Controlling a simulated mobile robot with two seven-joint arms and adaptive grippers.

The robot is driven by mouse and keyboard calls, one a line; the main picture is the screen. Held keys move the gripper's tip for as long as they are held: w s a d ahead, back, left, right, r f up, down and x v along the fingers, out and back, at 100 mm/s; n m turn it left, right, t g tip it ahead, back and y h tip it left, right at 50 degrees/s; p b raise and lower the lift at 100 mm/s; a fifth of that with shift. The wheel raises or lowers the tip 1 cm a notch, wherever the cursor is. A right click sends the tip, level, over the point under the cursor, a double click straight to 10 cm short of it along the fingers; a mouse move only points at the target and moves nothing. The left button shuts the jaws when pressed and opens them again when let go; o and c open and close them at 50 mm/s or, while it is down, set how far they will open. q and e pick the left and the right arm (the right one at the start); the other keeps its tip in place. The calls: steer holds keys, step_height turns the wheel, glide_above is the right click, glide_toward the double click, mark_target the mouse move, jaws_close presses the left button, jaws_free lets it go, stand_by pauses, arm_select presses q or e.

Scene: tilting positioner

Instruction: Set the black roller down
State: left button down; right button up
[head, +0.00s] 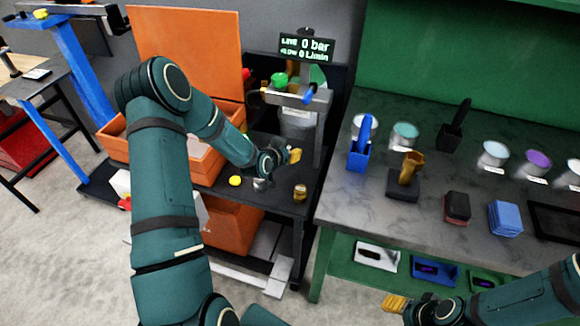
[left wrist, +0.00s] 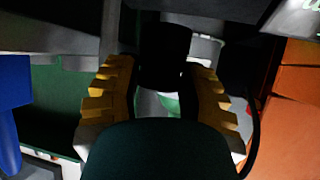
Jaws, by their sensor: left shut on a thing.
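My left gripper (head: 291,156) is over the dark cart, in front of the grey pressure rig. In the left wrist view its yellow ridged fingers (left wrist: 163,100) stand on either side of a dark cylinder, which looks like the black roller (left wrist: 165,52). The gripper is shut on it. In the head view the roller cannot be made out; the gripper and wrist cover that spot. My right gripper (head: 396,303) is at the lower right, in front of the bench; its fingertips are too small to tell whether they are apart.
The rig with a display (head: 306,46) stands behind the left gripper. A yellow knob (head: 235,181) and a brass piece (head: 300,192) are on the cart. An orange crate (head: 205,165) is at the left. The bench (head: 345,208) at the right holds several pots, tools and blocks.

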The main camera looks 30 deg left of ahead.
arm_select(q)
steer(key=shift+f+b, duration=0.3)
steer(key=shift+f, duration=3.1)
steer(key=shift+f, duration=0.2)
steer(key=c, duration=0.5)
jaws_free()
steer(key=shift+c, duration=0.2)
steer(key=shift+r, duration=0.2)
steer(key=p+v, duration=0.1)
steer(key=v, duration=1.1)
steer(key=shift+f, duration=0.1)
